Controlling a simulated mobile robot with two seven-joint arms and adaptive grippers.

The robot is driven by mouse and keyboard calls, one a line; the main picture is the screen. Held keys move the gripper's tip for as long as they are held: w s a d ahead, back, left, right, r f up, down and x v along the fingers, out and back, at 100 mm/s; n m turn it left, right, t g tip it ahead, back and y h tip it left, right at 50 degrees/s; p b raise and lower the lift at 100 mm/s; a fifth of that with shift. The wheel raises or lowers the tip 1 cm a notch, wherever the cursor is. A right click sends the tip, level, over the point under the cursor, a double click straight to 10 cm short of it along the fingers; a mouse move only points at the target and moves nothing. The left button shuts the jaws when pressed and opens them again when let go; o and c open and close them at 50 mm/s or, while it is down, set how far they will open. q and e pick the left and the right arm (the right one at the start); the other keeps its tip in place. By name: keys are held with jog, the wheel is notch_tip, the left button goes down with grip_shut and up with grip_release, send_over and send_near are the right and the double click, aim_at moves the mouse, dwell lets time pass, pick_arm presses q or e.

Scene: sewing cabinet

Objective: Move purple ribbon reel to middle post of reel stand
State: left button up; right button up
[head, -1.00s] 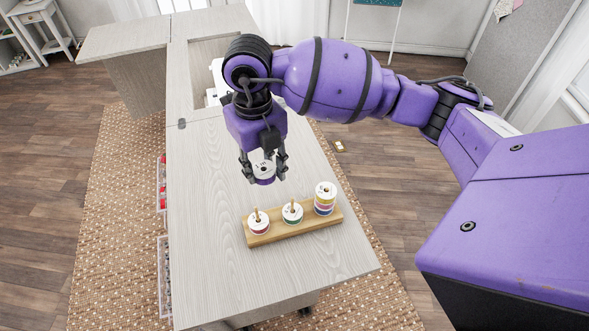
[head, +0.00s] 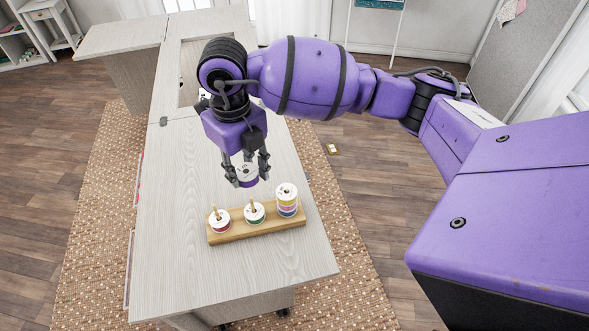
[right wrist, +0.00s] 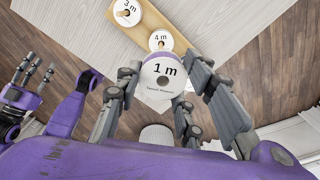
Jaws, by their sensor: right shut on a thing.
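The purple ribbon reel (head: 247,181) has a white top face, which reads "1 m" in the right wrist view (right wrist: 160,77). My right gripper (head: 247,174) is shut on it, fingers on both sides, and holds it above the table just behind the reel stand. The wooden reel stand (head: 235,236) has three posts. The middle post (head: 252,203) carries a green-edged reel (head: 255,214) and its tip sticks out above it. My left gripper (right wrist: 38,68) shows at the left of the right wrist view, its fingers apart and empty.
A red-edged reel (head: 220,221) is on the left post. The pale wood table (head: 180,240) is clear in front and left of the stand. A small object (head: 331,149) lies on the floor.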

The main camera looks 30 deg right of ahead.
jog(key=shift+a+f, duration=0.1)
jog(key=shift+f, duration=0.35)
notch_tip(320, 180, down, 4)
jog(key=b, duration=0.2)
jog(key=shift+f+b, duration=0.2)
jog(key=shift+b, duration=0.1)
jog(key=shift+w+r, duration=0.1)
jog(key=shift+r, duration=0.2)
jog(key=shift+f, duration=0.7)
pick_arm(q)
jog(key=f, duration=0.1)
jog(key=s+f, duration=0.1)
jog(key=f, duration=0.1)
jog(key=shift+s+a+f, duration=0.15)
jog(key=shift+a+f, duration=0.05)
jog(key=shift+a, duration=0.15)
jog(key=shift+f+b, duration=0.1)
jog(key=shift+b, duration=0.25)
pick_arm(e)
jog(key=shift+f, duration=0.55)
pick_arm(q)
jog(key=shift+s+f+g+b, duration=0.4)
jog(key=shift+s+f, duration=0.25)
jog(key=shift+f, duration=0.15)
pick_arm(e)
jog(key=shift+f, duration=1)
